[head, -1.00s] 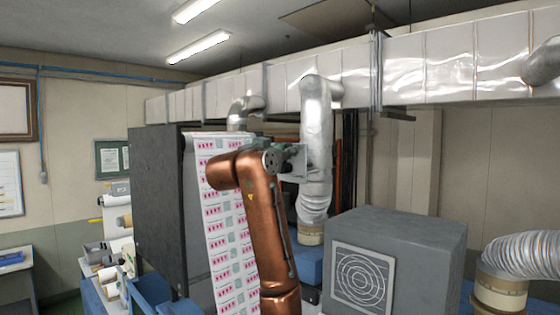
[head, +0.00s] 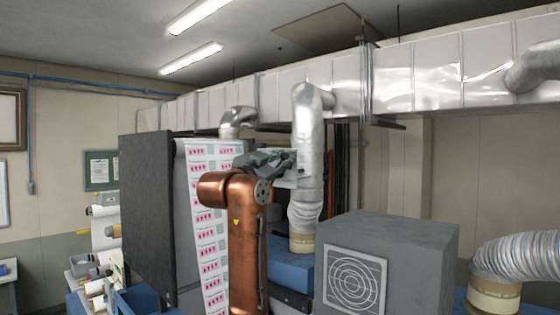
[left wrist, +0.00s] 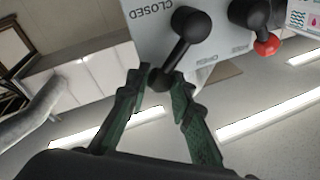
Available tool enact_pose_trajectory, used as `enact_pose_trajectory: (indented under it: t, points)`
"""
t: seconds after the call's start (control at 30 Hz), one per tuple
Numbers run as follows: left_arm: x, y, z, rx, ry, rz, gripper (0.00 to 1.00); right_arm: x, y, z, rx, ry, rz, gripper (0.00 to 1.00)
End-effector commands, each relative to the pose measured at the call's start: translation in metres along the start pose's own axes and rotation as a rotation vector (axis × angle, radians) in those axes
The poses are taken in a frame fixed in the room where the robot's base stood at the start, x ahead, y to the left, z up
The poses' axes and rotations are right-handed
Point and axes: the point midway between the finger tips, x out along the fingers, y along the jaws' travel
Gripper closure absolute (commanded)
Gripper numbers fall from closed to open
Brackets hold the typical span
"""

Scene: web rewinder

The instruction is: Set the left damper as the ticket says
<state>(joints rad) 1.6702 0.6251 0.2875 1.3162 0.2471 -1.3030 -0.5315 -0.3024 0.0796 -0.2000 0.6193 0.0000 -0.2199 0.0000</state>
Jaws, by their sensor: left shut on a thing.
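A pale damper plate (left wrist: 215,35) fills the top of the left wrist view; the word CLOSED shows at its upper left and smaller lettering lower down. A black lever (left wrist: 183,38) is pivoted on it, its ball knob (left wrist: 160,78) pointing down-left. My left gripper (left wrist: 157,84) has its green fingers on either side of this knob, shut on it. A second lever with a red knob (left wrist: 267,44) is to the right, apart from the fingers. In the head view my left gripper (head: 267,161) is in front of the ducts, partly hiding the plate. I cannot make out a ticket.
The printed web (head: 208,235) hangs beside a dark panel (head: 147,215) at left. A vertical silver duct (head: 307,150) stands just right of the gripper. A grey box (head: 400,250) with a round grille is at lower right.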

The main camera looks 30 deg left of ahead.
Motion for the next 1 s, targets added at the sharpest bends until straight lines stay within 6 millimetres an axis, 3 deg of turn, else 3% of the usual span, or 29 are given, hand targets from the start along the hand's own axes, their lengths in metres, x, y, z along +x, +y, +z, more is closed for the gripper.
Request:
enact_pose_trajectory:
  t: [0.1, 0.13, 0.37, 0.73, 0.87, 1.0]
  points:
    - [0.0, 0.0, 0.0, -0.001, 0.0, 0.001, 1.0, 0.0, 0.0, 0.0, 0.0, -0.001, 0.0, 0.6]
    - [0.0, 0.0, 0.0, -0.001, 0.0, 0.001, 0.77, 0.0, 0.0, 0.0, 0.0, -0.001, 0.0, 0.6]
    - [0.0, 0.0, 0.0, -0.001, -0.001, 0.0, 0.62, 0.0, 0.0, 0.0, 0.0, 0.0, 0.0, 0.6]
    - [-0.005, -0.001, 0.001, -0.001, -0.001, -0.001, 0.61, 0.0, 0.003, -0.003, -0.002, 0.004, 0.003, 0.6]
    - [-0.022, -0.002, 0.0, 0.0, 0.0, -0.003, 0.61, 0.0, 0.002, -0.003, -0.002, 0.003, 0.002, 0.6]
    - [-0.05, -0.002, 0.0, 0.0, 0.002, -0.003, 0.61, 0.0, 0.002, -0.003, -0.001, 0.003, 0.001, 0.6]
